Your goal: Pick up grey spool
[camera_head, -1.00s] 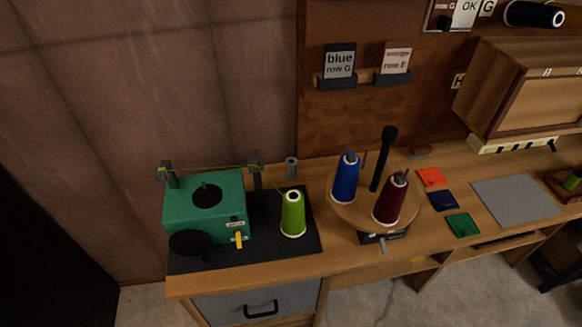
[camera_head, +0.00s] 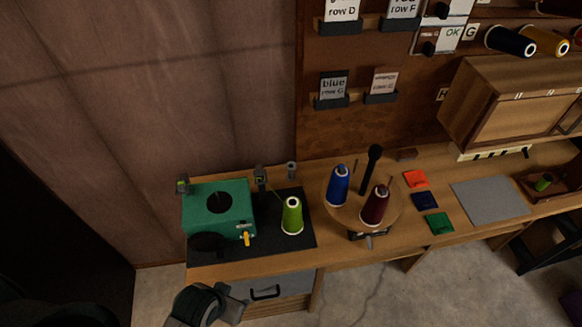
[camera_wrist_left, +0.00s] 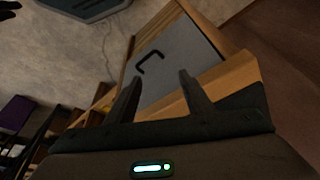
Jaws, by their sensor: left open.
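A small grey spool (camera_head: 292,170) stands at the back of the bench, against the wall and behind the green thread cone (camera_head: 291,217). It looks upright, with a dark hole in its top. My left gripper (camera_head: 236,298) is low at the front of the bench, beside the grey drawer and well apart from the spool. In the left wrist view my left gripper (camera_wrist_left: 158,88) is open and empty, its two fingers in front of the grey drawer front (camera_wrist_left: 175,62). The spool is not seen there. My right gripper is not in view.
A teal winding machine (camera_head: 218,208) stands on a dark mat (camera_head: 265,244) left of the green cone. A round wooden turntable (camera_head: 352,221) with blue (camera_head: 339,186) and dark red (camera_head: 375,206) cones and a black post (camera_head: 370,170) is to the right. The bench edge and drawer handle (camera_head: 265,292) are near the gripper.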

